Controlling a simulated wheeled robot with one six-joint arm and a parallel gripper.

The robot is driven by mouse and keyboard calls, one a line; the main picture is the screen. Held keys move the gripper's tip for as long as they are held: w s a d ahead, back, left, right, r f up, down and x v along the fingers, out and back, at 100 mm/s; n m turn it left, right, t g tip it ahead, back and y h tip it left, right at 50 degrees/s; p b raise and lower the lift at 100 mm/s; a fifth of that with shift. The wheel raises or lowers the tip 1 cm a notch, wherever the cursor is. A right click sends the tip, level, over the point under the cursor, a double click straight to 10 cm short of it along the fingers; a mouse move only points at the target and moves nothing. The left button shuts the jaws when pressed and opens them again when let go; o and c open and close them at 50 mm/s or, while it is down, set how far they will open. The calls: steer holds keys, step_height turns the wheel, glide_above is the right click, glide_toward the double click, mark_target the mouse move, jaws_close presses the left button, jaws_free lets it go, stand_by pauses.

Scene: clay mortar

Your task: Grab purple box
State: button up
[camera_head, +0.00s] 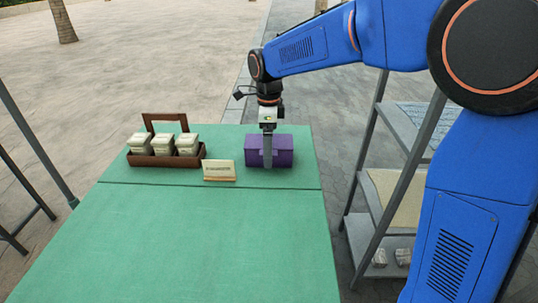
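The purple box (284,150) sits on the green table near its far right corner. My gripper (268,150) points straight down at the box. One grey finger shows in front of the box's near face, reaching to about its lower edge. The other finger is hidden, so I cannot tell whether the gripper is open or shut on the box. The box looks level and appears to rest on the table.
Left of the box, a dark wooden tray (135,160) holds 3 pale jars. A small sign (219,171) stands between tray and box. The near part of the green table (190,245) is clear. A metal shelf rack (382,215) stands to the right.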

steer(key=c, duration=1)
